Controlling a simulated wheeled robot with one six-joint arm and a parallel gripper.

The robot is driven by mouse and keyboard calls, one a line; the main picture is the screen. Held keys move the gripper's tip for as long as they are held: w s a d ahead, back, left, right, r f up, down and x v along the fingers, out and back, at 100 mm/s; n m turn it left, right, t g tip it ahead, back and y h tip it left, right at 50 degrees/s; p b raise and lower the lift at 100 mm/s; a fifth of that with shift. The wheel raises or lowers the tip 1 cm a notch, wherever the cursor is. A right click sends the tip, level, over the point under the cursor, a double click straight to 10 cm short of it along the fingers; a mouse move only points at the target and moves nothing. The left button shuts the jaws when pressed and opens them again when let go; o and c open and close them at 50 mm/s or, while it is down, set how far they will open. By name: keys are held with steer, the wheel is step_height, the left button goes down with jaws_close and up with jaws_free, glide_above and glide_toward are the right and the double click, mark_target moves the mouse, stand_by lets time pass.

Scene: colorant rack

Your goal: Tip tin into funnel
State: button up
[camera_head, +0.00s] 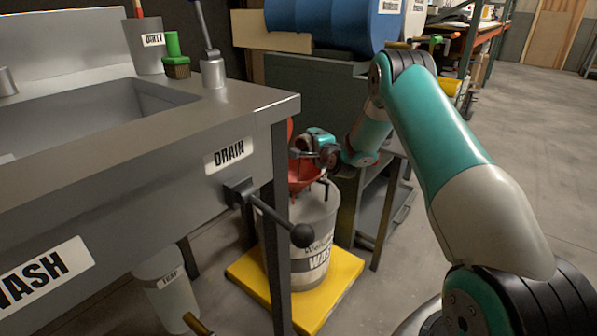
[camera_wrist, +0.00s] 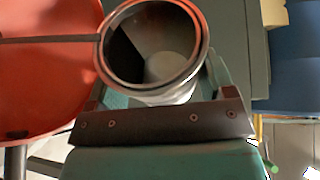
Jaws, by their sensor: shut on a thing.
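My gripper (camera_wrist: 160,118) is shut on a round metal tin (camera_wrist: 170,92), seen in the wrist view with its open mouth towards the camera. Inside the tin are a dark side and a pale grey patch; I cannot tell what it holds. The red funnel (camera_wrist: 45,85) lies directly left of the tin, and the two overlap slightly at the rim in this view. In the head view my gripper (camera_head: 322,150) is over the red funnel (camera_head: 304,180), which sits on top of a white waste drum (camera_head: 315,240). The tin is mostly hidden there, so its tilt is unclear.
The metal sink bench (camera_head: 200,130) with a drain lever (camera_head: 285,225) stands close left of the drum. The drum stands on a yellow base (camera_head: 325,305). A dark cabinet and a blue barrel (camera_head: 335,20) are behind. Open floor lies to the right.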

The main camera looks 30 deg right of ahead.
steer(key=shift+a+f+n+b, duration=0.25)
steer(key=shift+f+n+b, duration=0.35)
steer(key=shift+b, duration=0.7)
stand_by(0.4)
steer(key=shift+s+a+r+n+t+h+b, duration=0.1)
steer(key=shift+a+r+n+t+h+b, duration=0.3)
steer(key=shift+n+b, duration=0.5)
stand_by(0.4)
steer(key=shift+r, duration=0.1)
